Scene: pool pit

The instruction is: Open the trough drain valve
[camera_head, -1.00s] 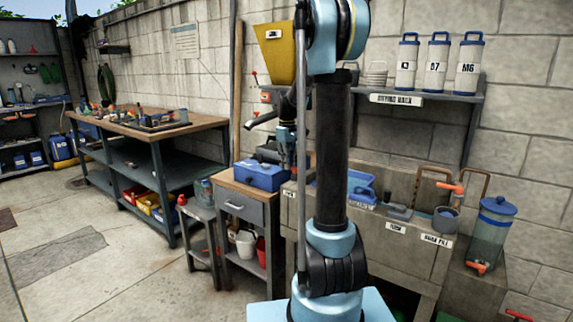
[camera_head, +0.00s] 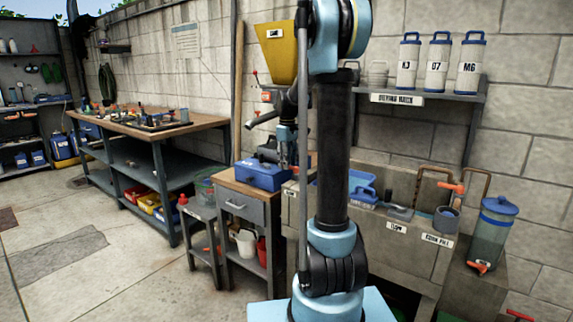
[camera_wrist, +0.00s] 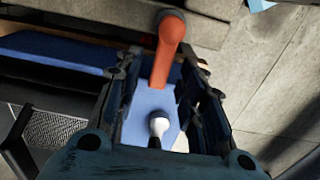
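An orange lever (camera_wrist: 166,50) with a rounded end shows between the fingers in the wrist view. I take it for a valve handle, but its body and pivot are hidden. My gripper (camera_wrist: 160,75) is open, with one dark finger on each side of the lever. A gap shows on the left; the right finger is close, and I cannot tell whether it touches. In the head view my gripper (camera_head: 286,150) points down behind the blue toolbox, by the left end of the concrete trough (camera_head: 405,240). My arm hides part of the trough there.
The blue toolbox (camera_head: 262,176) sits on a wood-topped drawer cabinet (camera_head: 240,207). A lidded jar (camera_head: 490,235) with an orange tap stands right of the trough. A shelf (camera_head: 430,97) with white canisters hangs above. Open floor (camera_head: 110,265) lies to the left.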

